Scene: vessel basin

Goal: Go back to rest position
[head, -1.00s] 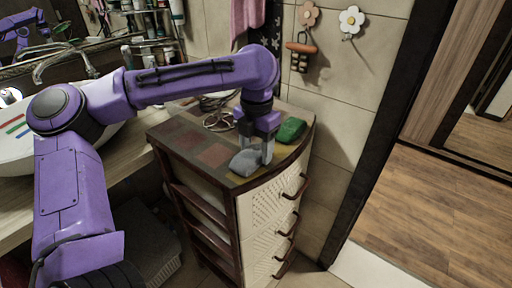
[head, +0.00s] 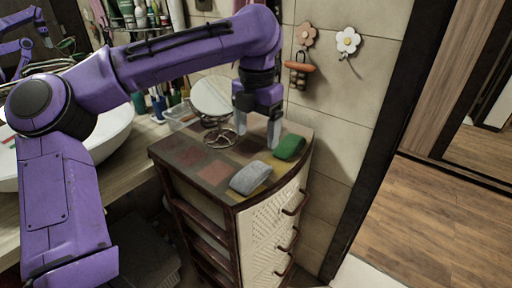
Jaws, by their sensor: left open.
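My left gripper (head: 257,130) is open and empty. Its fingers point down above the top of a small drawer cabinet (head: 187,155). A grey, rounded object (head: 250,177) lies on the cabinet top near its front edge, below and apart from the fingers. A green object (head: 289,147) lies to the right of the gripper, near the cabinet's right edge. My left arm comes in from the left, across the sink. My right gripper is not in view.
A round mirror on a wire stand (head: 213,97) stands on the cabinet just left of the gripper. A white sink (head: 108,135) with bottles behind it is at left. Flower hooks (head: 347,41) are on the tiled wall. Open wooden floor (head: 425,215) lies at right.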

